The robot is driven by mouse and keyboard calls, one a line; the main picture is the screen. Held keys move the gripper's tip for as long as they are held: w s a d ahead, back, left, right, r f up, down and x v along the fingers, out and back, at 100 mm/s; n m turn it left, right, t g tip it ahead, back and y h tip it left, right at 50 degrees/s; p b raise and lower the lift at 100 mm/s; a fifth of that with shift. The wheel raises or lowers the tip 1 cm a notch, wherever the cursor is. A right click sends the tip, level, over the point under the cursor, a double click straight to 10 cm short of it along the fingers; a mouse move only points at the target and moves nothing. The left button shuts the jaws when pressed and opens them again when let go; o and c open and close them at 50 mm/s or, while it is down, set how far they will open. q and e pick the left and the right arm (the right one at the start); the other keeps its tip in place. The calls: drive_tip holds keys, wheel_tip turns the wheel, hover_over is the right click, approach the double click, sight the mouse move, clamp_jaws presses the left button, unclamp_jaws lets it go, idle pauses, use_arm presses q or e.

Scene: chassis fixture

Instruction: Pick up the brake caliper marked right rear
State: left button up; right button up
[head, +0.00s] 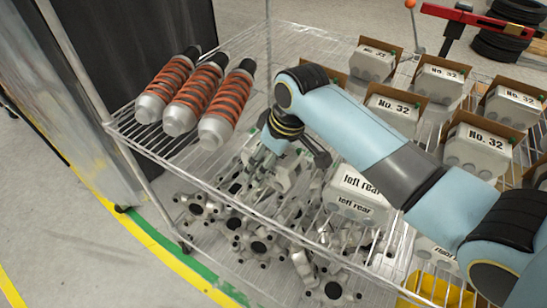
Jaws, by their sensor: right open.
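A light grey block (352,194) marked "left rear" sits on the wire rack right of my right gripper, with my arm close beside it. Another grey block (432,252) below my right forearm has a partly covered label that I cannot read for sure. I can read no "right rear" mark. My right gripper (292,160) points down, open, over the rack's middle. A grey part (287,176) shows just below its fingers; I cannot tell whether they touch it. My left gripper is out of view.
Three orange-sprung shock absorbers (182,92) lie at the rack's left. Grey blocks marked "No. 32" (440,82) sit in brown boxes at right. Many metal hubs (258,247) lie below the wire shelf (160,150). A yellow bin (428,288) is at bottom right.

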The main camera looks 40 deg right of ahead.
drive_tip(key=shift+f, duration=0.1)
drive_tip(key=shift+f, duration=0.15)
idle(0.3)
drive_tip(key=shift+s, duration=0.1)
drive_tip(key=c, duration=1.7)
